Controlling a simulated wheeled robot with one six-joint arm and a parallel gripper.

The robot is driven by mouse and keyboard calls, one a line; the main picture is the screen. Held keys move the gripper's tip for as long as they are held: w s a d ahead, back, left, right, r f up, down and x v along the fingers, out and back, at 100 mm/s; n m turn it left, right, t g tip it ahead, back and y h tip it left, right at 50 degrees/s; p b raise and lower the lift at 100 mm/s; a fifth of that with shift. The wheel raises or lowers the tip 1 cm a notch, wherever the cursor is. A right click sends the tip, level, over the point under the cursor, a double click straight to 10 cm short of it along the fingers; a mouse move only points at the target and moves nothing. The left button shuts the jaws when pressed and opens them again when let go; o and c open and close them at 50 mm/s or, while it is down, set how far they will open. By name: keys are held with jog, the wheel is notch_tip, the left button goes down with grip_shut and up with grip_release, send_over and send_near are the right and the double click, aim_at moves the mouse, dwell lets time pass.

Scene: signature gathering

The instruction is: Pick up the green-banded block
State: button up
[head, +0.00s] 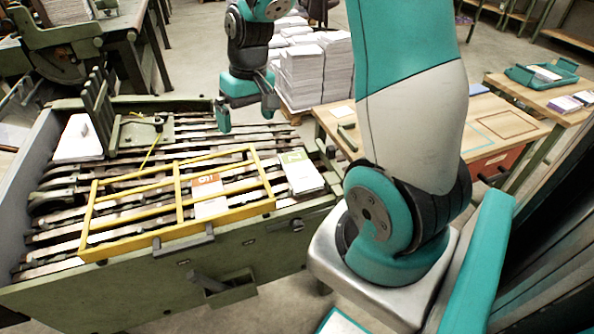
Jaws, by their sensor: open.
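The green-banded block (301,176) is a white paper block with a green band at its far end. It lies on the slatted bed near the right end of the machine, just outside the yellow guard frame (178,197). My gripper (247,115) is above the far side of the bed, up and to the left of the block. Its two fingers are spread apart with nothing visible between them. The gripper is clear of the block. A similar block with an orange band (208,188) lies behind the bars of the yellow frame.
The gathering machine (150,280) has a raised grey wall at left and green upright plates (97,110). A white stack (79,140) sits at its far left. Paper stacks (315,70) stand behind. A wooden table (515,120) is at right.

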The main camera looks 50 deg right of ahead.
jog(key=s+d+f+m+g+h, duration=0.15)
jog(key=d+f, duration=0.25)
jog(key=d, duration=0.4)
jog(key=s+d+f+m+t, duration=0.1)
jog(key=d+f+m, duration=0.25)
jog(key=d, duration=0.35)
jog(key=n, duration=0.1)
send_over(300, 168)
jog(key=shift+g, duration=0.25)
notch_tip(300, 168, down, 12)
jog(key=shift+p, duration=0.45)
jog(key=shift+d+f+p, duration=0.1)
jog(key=shift+f+p, duration=0.45)
jog(key=shift+f, duration=2.45)
jog(key=c, duration=0.8)
jog(key=shift+r, duration=0.1)
